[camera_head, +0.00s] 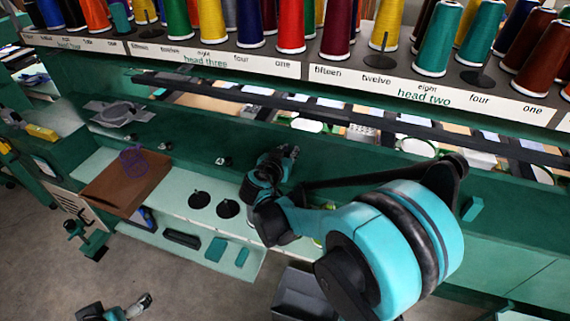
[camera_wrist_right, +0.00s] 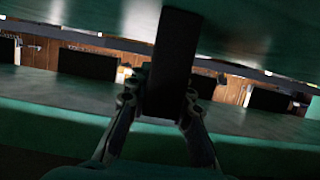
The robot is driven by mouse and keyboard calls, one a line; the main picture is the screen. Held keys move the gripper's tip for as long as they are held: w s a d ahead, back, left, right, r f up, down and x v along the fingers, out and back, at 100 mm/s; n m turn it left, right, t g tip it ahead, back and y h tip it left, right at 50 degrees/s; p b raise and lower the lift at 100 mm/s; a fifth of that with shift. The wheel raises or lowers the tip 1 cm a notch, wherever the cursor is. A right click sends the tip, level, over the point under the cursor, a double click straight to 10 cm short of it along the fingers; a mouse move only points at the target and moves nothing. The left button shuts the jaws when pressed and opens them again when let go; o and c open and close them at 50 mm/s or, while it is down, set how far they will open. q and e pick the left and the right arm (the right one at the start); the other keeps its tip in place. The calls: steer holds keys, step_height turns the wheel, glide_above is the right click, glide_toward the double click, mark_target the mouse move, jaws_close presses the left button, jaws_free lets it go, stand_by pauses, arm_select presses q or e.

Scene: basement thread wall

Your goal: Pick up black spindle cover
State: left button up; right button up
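Two round black pieces, each with a short post, lie on the pale shelf: one (camera_head: 199,199) and, to its right, another (camera_head: 228,208). I cannot tell whether either is the spindle cover. My right gripper (camera_head: 286,154) is above and right of them, near the green beam. In the right wrist view its fingers (camera_wrist_right: 160,108) are apart, with a dark upright block (camera_wrist_right: 168,65) between or beyond them. I cannot tell whether they touch it or what it is. My left gripper (camera_head: 143,303) is low over the floor, small in view, away from the shelf.
A brown box (camera_head: 126,185) with a purple mesh cup (camera_head: 134,159) stands left on the shelf. A black bar (camera_head: 182,238) and a teal block (camera_head: 216,249) lie on the lower ledge. Thread cones line the top rail. A grey bin (camera_head: 300,295) stands below.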

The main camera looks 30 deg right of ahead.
step_height(320, 180, up, 10)
steer(key=p, duration=0.4)
arm_select(q)
step_height(320, 180, up, 4)
steer(key=shift+r, duration=0.2)
